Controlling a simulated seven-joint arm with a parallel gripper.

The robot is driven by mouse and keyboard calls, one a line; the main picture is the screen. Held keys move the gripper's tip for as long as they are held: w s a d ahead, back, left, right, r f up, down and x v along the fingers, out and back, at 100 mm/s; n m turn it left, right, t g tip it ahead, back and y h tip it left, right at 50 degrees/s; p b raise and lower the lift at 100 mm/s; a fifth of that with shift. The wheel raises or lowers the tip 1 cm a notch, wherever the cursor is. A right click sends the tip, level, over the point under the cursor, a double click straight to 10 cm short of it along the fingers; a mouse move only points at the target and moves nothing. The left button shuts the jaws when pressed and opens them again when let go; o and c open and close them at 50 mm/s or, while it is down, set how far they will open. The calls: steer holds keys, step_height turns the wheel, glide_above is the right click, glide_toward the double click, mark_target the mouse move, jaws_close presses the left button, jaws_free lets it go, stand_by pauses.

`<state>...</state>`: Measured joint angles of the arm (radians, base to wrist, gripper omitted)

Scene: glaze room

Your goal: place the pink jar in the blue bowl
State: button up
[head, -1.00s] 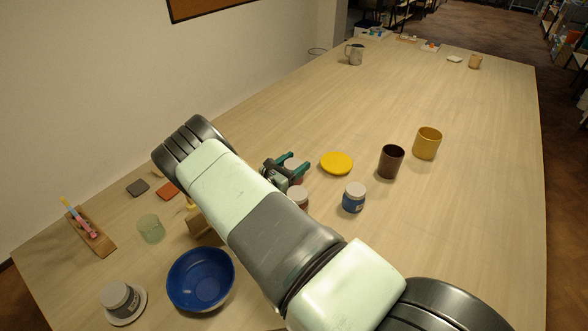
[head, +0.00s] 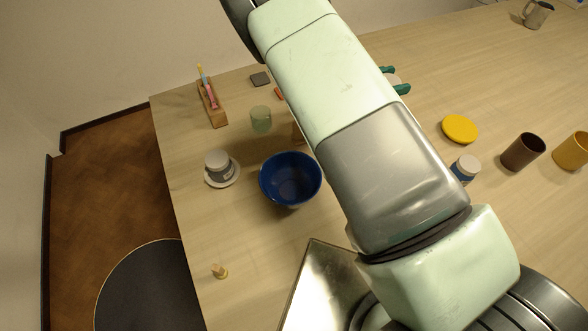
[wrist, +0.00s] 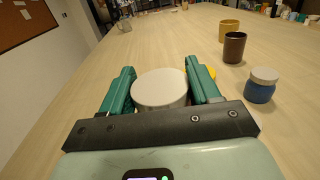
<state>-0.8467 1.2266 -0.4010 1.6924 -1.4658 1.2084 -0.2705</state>
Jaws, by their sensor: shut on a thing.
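The blue bowl (head: 290,184) stands on the table in the head view, left of my arm, and looks empty. My gripper (head: 398,80) is beyond my arm at the upper right of the bowl, well away from it. Its green fingers are shut on a white-lidded jar (head: 391,78). In the wrist view the jar's round lid (wrist: 158,87) fills the gap between the fingers. The jar's body is mostly hidden under the lid and behind the gripper, so its pink colour cannot be confirmed now.
A grey jar (head: 217,160) on a saucer (head: 231,181) stands left of the bowl, and a green glass (head: 261,118) behind it. A blue jar (head: 465,168), yellow dish (head: 460,128) and brown cup (head: 523,152) stand right of my arm. A metal tray (head: 325,285) lies in front.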

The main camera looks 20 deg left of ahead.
steer(key=s+a+r+n+t+y, duration=0.1)
steer(key=s+a+r, duration=0.2)
steer(key=s+a, duration=0.75)
steer(key=s+a+r, duration=0.2)
steer(key=s+a, duration=0.5)
steer(key=s, duration=0.6)
step_height(320, 180, down, 10)
steer(key=shift+s+a, duration=0.3)
steer(key=shift+s, duration=0.05)
steer(key=shift+f, duration=0.15)
steer(key=shift+f, duration=0.35)
steer(key=o, duration=1.2)
